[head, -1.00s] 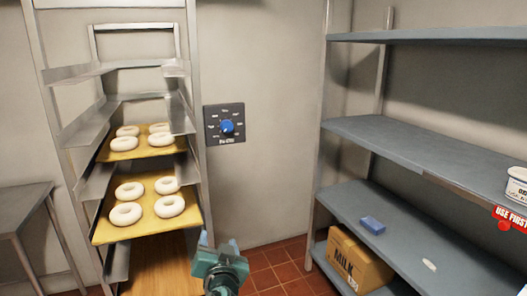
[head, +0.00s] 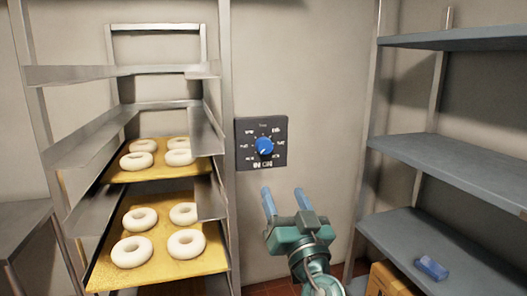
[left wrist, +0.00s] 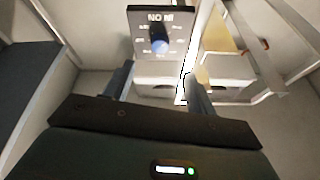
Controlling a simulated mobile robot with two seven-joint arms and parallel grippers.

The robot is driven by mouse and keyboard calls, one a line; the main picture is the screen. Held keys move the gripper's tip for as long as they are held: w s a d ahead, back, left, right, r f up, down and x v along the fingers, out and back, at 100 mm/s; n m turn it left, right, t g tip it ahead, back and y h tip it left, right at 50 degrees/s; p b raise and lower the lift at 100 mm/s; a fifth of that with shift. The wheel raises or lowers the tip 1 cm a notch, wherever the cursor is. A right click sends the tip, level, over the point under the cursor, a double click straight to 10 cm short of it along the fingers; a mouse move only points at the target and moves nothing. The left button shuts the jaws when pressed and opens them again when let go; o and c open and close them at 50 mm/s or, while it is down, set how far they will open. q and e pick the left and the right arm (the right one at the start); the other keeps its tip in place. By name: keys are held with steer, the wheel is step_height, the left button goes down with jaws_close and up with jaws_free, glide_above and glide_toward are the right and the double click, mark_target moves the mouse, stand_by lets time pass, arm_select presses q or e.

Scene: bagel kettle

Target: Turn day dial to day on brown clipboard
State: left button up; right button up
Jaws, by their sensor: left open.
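The day dial is a blue round knob (head: 264,146) on a dark square plate (head: 243,160) with small white labels around it, fixed to the wall. The labels are too small to read surely. My left gripper (head: 285,200) is open and empty, below and slightly right of the plate, its blue fingers pointing up. In the left wrist view the knob (left wrist: 160,45) appears beyond the open fingers (left wrist: 157,85), apart from them. The brown clipboard is not in view. My right gripper is not in view.
A metal rack left of the dial holds yellow trays (head: 165,263) of white rings (head: 138,220). Grey shelves (head: 455,163) stand at the right, with a blue block (head: 431,267) and part of a cardboard box (head: 388,281). The wall between is clear.

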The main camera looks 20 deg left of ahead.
mark_target(265, 150)
arm_select(q)
steer(key=p+x, duration=0.1)
steer(key=x, duration=0.3)
steer(key=p+x, duration=0.1)
steer(key=x, duration=0.3)
steer(key=p+x, duration=0.1)
steer(key=x, duration=0.3)
steer(key=shift+r+p, duration=0.4)
steer(key=shift+r, duration=0.05)
steer(key=shift+w+a+r, duration=0.1)
steer(key=shift+w+a, duration=0.2)
steer(key=shift+w, duration=0.05)
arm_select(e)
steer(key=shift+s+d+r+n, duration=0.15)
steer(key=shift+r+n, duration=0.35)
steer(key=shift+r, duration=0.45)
arm_select(q)
steer(key=shift+c, duration=0.6)
steer(key=c, duration=0.9)
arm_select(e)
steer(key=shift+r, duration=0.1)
